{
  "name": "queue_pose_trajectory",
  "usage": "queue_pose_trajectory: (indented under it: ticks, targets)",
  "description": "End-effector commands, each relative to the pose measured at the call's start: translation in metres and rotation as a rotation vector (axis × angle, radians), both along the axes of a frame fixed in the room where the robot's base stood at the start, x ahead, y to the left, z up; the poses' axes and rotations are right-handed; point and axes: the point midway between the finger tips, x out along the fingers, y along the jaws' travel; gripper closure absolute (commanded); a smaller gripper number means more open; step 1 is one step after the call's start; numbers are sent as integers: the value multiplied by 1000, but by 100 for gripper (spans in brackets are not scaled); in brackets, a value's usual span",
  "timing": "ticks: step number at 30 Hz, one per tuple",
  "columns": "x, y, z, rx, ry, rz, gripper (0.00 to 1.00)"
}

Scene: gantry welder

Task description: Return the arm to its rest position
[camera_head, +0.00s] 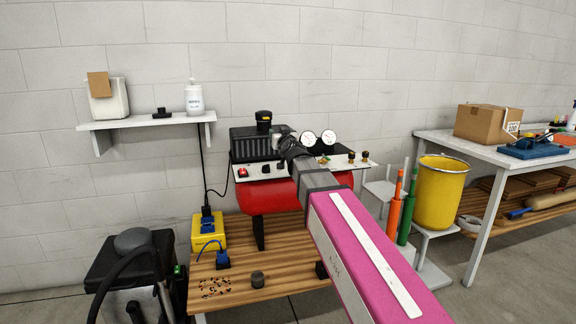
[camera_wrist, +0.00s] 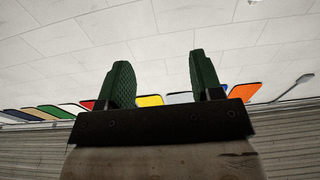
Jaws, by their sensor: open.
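My gripper shows in the wrist view (camera_wrist: 158,85), its two green textured fingers apart with nothing between them. Behind the fingers the wrist view shows white ceiling panels, a row of coloured panels and grey slatted walls. In the head view my pink and grey arm reaches from the bottom right up toward the red compressor (camera_head: 262,196). The arm's far end overlaps the compressor's gauge panel in the picture, and the fingers cannot be made out there. Whether the arm touches the compressor cannot be told.
The compressor stands on a wooden-topped bench (camera_head: 275,262) with a yellow box (camera_head: 208,232). A shelf (camera_head: 145,122) is on the wall at left. A yellow bin (camera_head: 442,192), orange and green cylinders (camera_head: 395,210) and a table (camera_head: 440,139) with a cardboard box (camera_head: 487,123) are at right.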

Motion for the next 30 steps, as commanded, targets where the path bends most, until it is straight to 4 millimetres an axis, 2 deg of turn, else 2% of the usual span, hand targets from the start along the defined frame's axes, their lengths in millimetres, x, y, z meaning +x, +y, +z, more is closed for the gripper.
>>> queue_pose_trajectory:
  ticks: [8, 14, 17, 20, 23, 27, 30]
  targets:
    - [-4, -9, -45, -35, 105, 31, 40]
    - [-11, -22, -95, -68, 230, 56, 40]
    - [-18, -31, -128, -90, 316, 69, 40]
    - [-30, -45, -169, -111, 428, 78, 40]
    - [-50, -64, -222, -140, 583, 81, 40]
    - [-90, -98, -299, -171, 831, 61, 40]
    - [-125, -124, -347, -190, 1011, 29, 40]
